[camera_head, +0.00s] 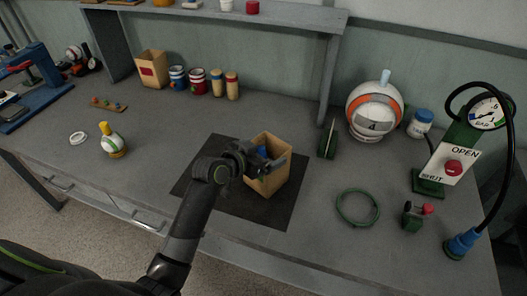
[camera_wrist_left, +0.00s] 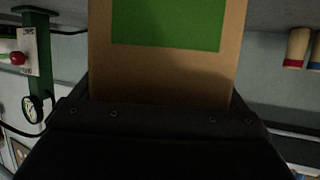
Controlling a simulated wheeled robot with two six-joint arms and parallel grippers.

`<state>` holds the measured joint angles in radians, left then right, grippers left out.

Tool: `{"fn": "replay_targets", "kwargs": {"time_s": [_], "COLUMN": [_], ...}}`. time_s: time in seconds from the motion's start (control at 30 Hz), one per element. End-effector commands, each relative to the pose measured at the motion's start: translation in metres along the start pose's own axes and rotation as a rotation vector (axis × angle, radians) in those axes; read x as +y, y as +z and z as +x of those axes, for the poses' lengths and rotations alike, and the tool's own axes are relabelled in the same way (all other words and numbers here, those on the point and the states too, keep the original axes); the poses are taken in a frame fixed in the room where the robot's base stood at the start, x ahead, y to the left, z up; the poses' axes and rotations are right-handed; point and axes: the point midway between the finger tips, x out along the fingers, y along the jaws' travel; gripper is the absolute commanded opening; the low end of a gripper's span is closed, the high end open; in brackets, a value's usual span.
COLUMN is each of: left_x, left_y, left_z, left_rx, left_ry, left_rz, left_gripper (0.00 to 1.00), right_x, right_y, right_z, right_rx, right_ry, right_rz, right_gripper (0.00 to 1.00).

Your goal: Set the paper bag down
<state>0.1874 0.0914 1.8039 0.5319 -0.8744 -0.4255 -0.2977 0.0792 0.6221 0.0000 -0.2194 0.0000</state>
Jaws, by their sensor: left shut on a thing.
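A brown paper bag (camera_head: 273,178) stands upright over the dark square mat (camera_head: 207,188) in the head view. My left gripper (camera_head: 258,160) is shut on the bag's left side near its open top. Something blue shows at the gripper, by the bag's mouth. In the left wrist view the bag (camera_wrist_left: 165,65) with a green label fills the top middle, close against the dark gripper body. I cannot tell whether the bag's base touches the mat. My right gripper is not in view.
Another paper bag (camera_head: 151,68) with a red label stands at the back left beside several cans. A helmet-like ball (camera_head: 375,108), a green ring (camera_head: 357,207) and a gauge stand (camera_head: 454,150) are on the right. A small bottle (camera_head: 112,142) stands left. The bench between it and the mat is clear.

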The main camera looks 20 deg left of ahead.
Motion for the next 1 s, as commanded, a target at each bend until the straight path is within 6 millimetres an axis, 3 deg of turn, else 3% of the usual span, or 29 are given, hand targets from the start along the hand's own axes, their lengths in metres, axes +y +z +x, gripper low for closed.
{"fn": "replay_targets", "kwargs": {"time_s": [0.33, 0.37, 0.4, 0.73, 1.0], "left_x": [0.0, 0.0, 0.0, 0.0, -0.001], "left_y": [0.004, 0.003, 0.003, -0.001, 0.001], "left_z": [0.002, 0.002, 0.001, -0.002, -0.04], "left_rx": [0.002, 0.001, 0.001, 0.001, 0.002], "left_ry": [0.0, 0.0, 0.0, 0.0, -0.002], "left_rz": [0.0, 0.0, 0.0, 0.001, 0.004], "left_gripper": [0.63, 0.97, 1.0, 1.0, 1.0], "right_x": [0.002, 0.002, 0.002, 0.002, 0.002], "right_y": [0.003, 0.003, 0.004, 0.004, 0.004], "right_z": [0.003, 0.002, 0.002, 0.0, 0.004], "right_rx": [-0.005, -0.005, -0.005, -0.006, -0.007], "right_ry": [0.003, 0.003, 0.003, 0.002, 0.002], "right_rz": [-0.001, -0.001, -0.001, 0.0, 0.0], "right_gripper": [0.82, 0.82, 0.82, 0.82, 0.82]}}
